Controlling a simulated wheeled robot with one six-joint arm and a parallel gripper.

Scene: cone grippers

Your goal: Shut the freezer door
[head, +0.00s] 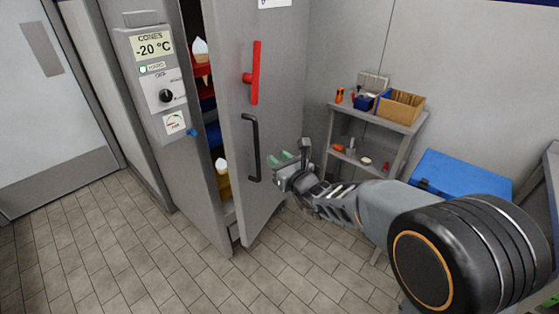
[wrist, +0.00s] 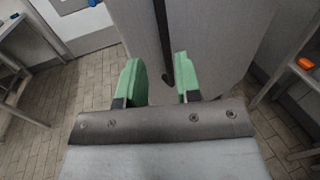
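The grey freezer door (head: 273,150) stands partly open in the head view, with its free edge swung out toward the camera. It carries a black bar handle (head: 253,148) and a red lever (head: 253,73). Through the gap I see the freezer's shelves with white-topped cones. My gripper (head: 282,159) is just right of the door's handle. In the wrist view the two green fingers (wrist: 160,80) are apart with nothing between them. The door (wrist: 200,40) and the black handle (wrist: 166,50) lie ahead of the fingertips; I cannot tell whether they touch.
A control panel (head: 161,90) reading -20 °C is on the freezer's left side. A grey shelf unit (head: 375,118) with small boxes stands behind on the right, with a blue chest (head: 462,178) beside it. Tiled floor (head: 100,250) is clear in front.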

